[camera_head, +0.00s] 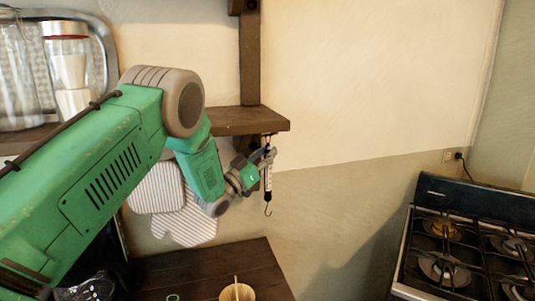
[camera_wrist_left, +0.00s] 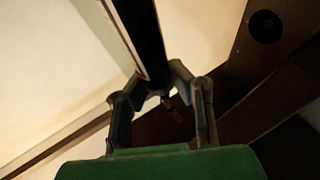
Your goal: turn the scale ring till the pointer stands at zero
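A slim hanging scale (camera_head: 268,185) with a pale upper part, a black lower end and a hook hangs under the end of the wooden shelf. My left gripper (camera_head: 264,158) is at its upper part. In the left wrist view, the dark body of the scale (camera_wrist_left: 138,30) runs down between the fingertips of the left gripper (camera_wrist_left: 156,80), which close in on both its sides. The scale ring, pointer and marks are too small or hidden to read. My right gripper is not in view.
The wooden shelf (camera_head: 235,119) and its bracket are just above the gripper. A jar (camera_head: 68,60) stands on the left. Striped cloths (camera_head: 190,222) hang behind my arm. A dark table (camera_head: 200,265) with a cup (camera_head: 237,292) is below; a stove (camera_head: 465,240) stands right.

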